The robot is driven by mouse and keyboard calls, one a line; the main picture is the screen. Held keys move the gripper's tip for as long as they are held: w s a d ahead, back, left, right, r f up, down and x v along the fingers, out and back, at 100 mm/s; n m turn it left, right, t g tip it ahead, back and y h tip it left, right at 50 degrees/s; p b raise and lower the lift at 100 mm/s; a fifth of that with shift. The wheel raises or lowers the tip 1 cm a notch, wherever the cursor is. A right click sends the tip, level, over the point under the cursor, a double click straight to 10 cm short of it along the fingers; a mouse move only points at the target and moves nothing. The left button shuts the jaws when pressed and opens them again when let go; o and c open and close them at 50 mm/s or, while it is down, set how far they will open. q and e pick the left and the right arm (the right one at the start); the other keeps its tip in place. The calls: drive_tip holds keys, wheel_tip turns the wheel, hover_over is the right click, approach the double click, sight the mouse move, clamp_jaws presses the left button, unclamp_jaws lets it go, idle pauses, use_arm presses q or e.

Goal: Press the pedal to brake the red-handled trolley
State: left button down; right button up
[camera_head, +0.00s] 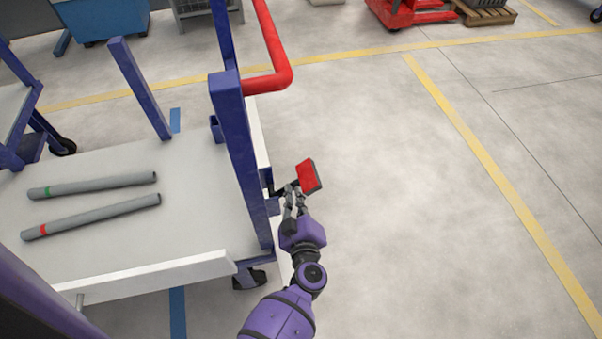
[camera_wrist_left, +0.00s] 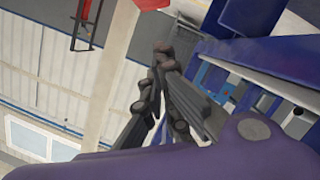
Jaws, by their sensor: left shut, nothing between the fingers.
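The red-handled trolley has blue posts, a pale grey deck (camera_head: 205,190) and a red handle (camera_head: 283,72) at its upper right end. Its red pedal (camera_head: 308,176) juts out from that end, beyond the blue corner post (camera_head: 240,150). My left gripper (camera_head: 291,188) is shut and empty, with its fingertips just left of the pedal's lower edge. I cannot tell whether they touch it. The wrist view shows the closed fingers (camera_wrist_left: 164,58) beside blue framework (camera_wrist_left: 260,55); the pedal is not clear there. My right gripper is out of view.
Two grey pipes, one with a green band (camera_head: 95,185) and one with a red band (camera_head: 95,216), lie on the deck. Another blue-framed cart (camera_head: 12,115) stands at the left. A red pallet truck (camera_head: 393,12) is at the back. The floor right of the pedal is clear.

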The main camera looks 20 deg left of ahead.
use_arm(q)
drive_tip(key=b, duration=0.5)
hover_over(301, 185)
wheel_tip(301, 185, down, 5)
drive_tip(key=shift+f, duration=0.2)
